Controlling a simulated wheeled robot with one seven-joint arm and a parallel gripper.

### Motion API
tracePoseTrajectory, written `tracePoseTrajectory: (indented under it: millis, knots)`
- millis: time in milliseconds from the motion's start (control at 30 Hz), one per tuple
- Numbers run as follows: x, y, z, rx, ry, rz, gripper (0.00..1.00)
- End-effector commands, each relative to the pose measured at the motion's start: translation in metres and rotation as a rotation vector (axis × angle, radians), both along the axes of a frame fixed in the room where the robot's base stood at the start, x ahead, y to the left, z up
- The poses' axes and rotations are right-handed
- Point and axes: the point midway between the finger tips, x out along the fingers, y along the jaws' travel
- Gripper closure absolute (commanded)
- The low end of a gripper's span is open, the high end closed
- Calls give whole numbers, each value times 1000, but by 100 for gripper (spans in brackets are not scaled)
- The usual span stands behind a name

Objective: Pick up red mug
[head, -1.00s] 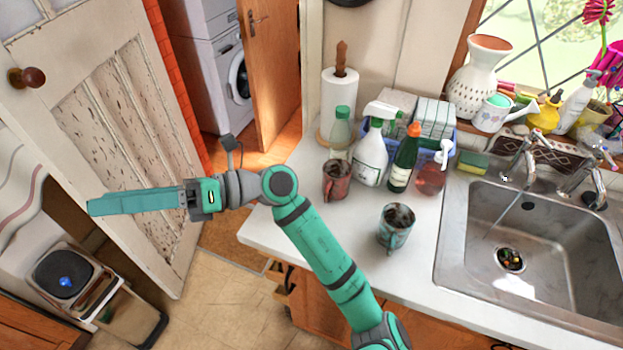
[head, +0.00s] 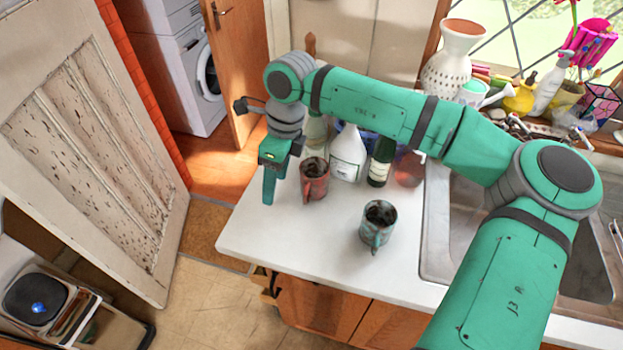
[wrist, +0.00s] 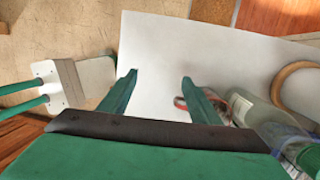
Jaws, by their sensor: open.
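The red mug (head: 314,180) stands upright on the white worktop, with dark contents or a dark inside. In the wrist view a bit of red rim (wrist: 180,103) shows beside the right finger, which hides most of it. My gripper (head: 269,192) points down just left of the mug, apart from it in the head view. In the wrist view its two fingers (wrist: 159,77) are spread, with only bare white worktop between the tips. A second, teal-grey mug (head: 378,225) stands to the right and nearer.
A white spray bottle (head: 347,155), a dark green bottle (head: 381,162) and a soap bottle (head: 409,168) stand close behind the mugs. The steel sink (head: 437,225) is at the right. The worktop (head: 290,235) is clear in front and left.

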Motion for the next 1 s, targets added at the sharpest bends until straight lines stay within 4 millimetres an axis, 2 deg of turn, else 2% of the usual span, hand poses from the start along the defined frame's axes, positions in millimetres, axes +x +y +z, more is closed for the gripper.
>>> tracePoseTrajectory:
  millis: [33, 100, 267, 467, 700, 1000]
  knots:
    - [7, -20, 4, -59, -18, -15, 43]
    - [13, -40, 8, -118, -35, -31, 43]
    - [20, -64, 13, -189, -53, -49, 43]
    - [21, -65, -3, -198, -54, -49, 43]
    - [21, -61, -36, -195, -55, -42, 43]
    - [25, -68, -58, -194, -54, -53, 43]
